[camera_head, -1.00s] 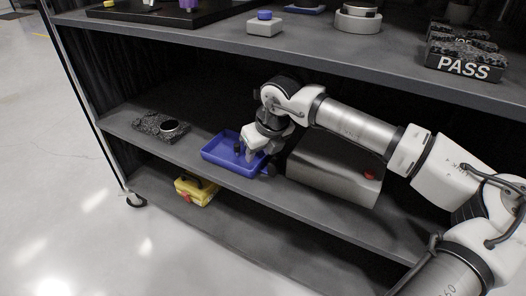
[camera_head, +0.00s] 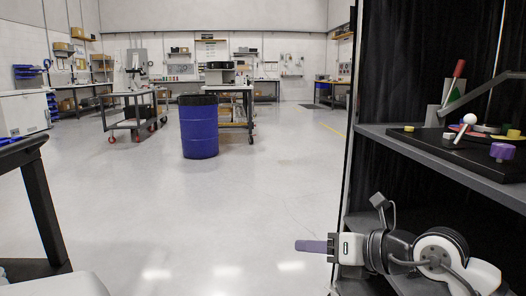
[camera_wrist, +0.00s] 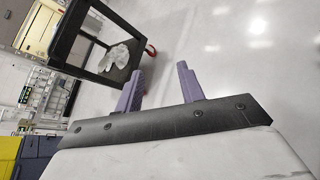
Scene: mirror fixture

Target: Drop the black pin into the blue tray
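Neither the black pin nor the blue tray shows in the head or wrist view now. My gripper (camera_head: 300,246) is at the lower right of the head view, in front of the shelf's left edge, with its purple fingers pointing left over open floor. In the wrist view, the two purple fingers of my gripper (camera_wrist: 160,69) stand apart with nothing between them, only pale floor beyond.
The dark shelf unit (camera_head: 447,157) stands at right, with a black board of levers and knobs (camera_head: 470,146) on its upper shelf. A blue barrel (camera_head: 199,130) and a cart (camera_head: 135,112) stand farther back. A dark-legged table (camera_head: 40,205) is at left. The middle floor is clear.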

